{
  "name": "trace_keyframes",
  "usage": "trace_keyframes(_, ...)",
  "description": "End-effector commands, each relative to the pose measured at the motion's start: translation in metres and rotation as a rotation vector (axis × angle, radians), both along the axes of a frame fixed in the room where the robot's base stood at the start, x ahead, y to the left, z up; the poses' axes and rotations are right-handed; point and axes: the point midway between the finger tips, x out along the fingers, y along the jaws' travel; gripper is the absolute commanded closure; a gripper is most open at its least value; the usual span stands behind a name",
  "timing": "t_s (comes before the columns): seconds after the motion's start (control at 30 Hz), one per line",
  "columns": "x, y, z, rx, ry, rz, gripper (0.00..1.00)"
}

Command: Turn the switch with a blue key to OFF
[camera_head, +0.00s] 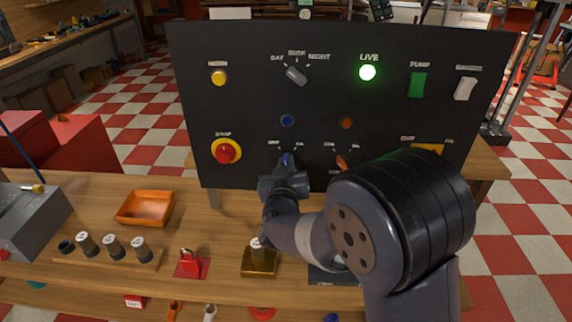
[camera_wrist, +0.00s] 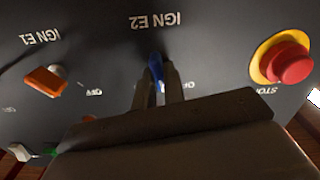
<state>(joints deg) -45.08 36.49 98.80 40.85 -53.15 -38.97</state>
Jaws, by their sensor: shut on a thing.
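The blue key (camera_head: 285,159) is in a switch low on the black panel. In the wrist view the blue key (camera_wrist: 156,68) shows between my two fingers, under the upside-down label IGN E2. My gripper (camera_wrist: 157,88) is shut on it; in the head view my gripper (camera_head: 285,172) reaches it from below. The key looks close to upright, with faint lettering on both sides in the head view. The wrist view shows part of an OFF label (camera_wrist: 178,92) right of my fingers. The switch body is mostly hidden, so its exact setting is unclear.
An orange key (camera_head: 342,163) is just right of the blue one. A red stop button (camera_head: 226,152) on yellow is to the left. Above are a blue lamp (camera_head: 287,120) and a lit green LIVE lamp (camera_head: 367,72). An orange tray (camera_head: 146,208) lies on the bench.

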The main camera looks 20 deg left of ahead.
Motion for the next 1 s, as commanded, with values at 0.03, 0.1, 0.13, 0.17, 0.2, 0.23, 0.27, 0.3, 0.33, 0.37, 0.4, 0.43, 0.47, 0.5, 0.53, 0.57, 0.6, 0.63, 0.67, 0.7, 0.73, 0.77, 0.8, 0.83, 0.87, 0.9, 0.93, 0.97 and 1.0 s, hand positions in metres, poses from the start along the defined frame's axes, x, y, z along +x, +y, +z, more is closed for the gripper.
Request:
trace_keyframes(0.03,-0.0002,0.0004,0.0011,-0.033,-0.007,0.001,1.00)
trace_keyframes(0.1,-0.0002,0.0006,0.0012,-0.084,-0.019,0.001,1.00)
trace_keyframes(0.13,-0.0003,0.0007,0.0013,-0.107,-0.025,0.001,1.00)
trace_keyframes(0.17,-0.0003,0.0007,0.0013,-0.131,-0.030,0.001,1.00)
trace_keyframes(0.2,-0.0003,0.0009,0.0011,-0.162,-0.038,0.001,1.00)
trace_keyframes(0.23,-0.0003,0.0010,0.0011,-0.184,-0.044,0.000,1.00)
trace_keyframes(0.27,-0.0003,0.0011,0.0010,-0.206,-0.050,0.000,1.00)
trace_keyframes(0.3,-0.0003,0.0012,0.0009,-0.236,-0.057,0.000,1.00)
trace_keyframes(0.33,-0.0003,0.0013,0.0009,-0.258,-0.062,0.000,1.00)
trace_keyframes(0.37,-0.0003,0.0014,0.0008,-0.278,-0.067,0.000,1.00)
trace_keyframes(0.4,-0.0003,0.0015,0.0008,-0.304,-0.073,0.000,1.00)
trace_keyframes(0.43,-0.0005,0.0015,0.0008,-0.324,-0.078,0.001,1.00)
trace_keyframes(0.47,-0.0005,0.0016,0.0008,-0.341,-0.082,0.001,1.00)
trace_keyframes(0.5,-0.0005,0.0017,0.0007,-0.365,-0.087,0.001,1.00)
trace_keyframes(0.53,-0.0004,0.0018,0.0006,-0.380,-0.091,0.001,1.00)
trace_keyframes(0.57,-0.0006,0.0019,0.0005,-0.396,-0.095,0.001,1.00)
trace_keyframes(0.6,-0.0006,0.0020,0.0005,-0.413,-0.100,0.001,1.00)
trace_keyframes(0.63,-0.0005,0.0021,0.0004,-0.427,-0.103,0.001,1.00)
trace_keyframes(0.67,-0.0005,0.0021,0.0003,-0.436,-0.106,0.001,1.00)
trace_keyframes(0.7,-0.0005,0.0022,0.0001,-0.451,-0.109,0.001,1.00)
trace_keyframes(0.73,-0.0005,0.0022,0.0000,-0.460,-0.111,0.001,1.00)
trace_keyframes(0.77,-0.0005,0.0023,-0.0001,-0.467,-0.113,0.001,1.00)
trace_keyframes(0.8,-0.0005,0.0022,-0.0002,-0.476,-0.115,0.001,1.00)
trace_keyframes(0.83,-0.0006,0.0023,-0.0003,-0.482,-0.117,0.001,1.00)
trace_keyframes(0.87,-0.0006,0.0023,-0.0004,-0.487,-0.118,0.001,1.00)
trace_keyframes(0.9,-0.0005,0.0023,-0.0005,-0.492,-0.119,0.001,1.00)
trace_keyframes(0.93,-0.0005,0.0023,-0.0005,-0.494,-0.120,0.001,1.00)
trace_keyframes(0.97,-0.0006,0.0024,-0.0006,-0.496,-0.120,0.001,1.00)
trace_keyframes(1.0,-0.0006,0.0024,-0.0006,-0.498,-0.120,0.001,1.00)
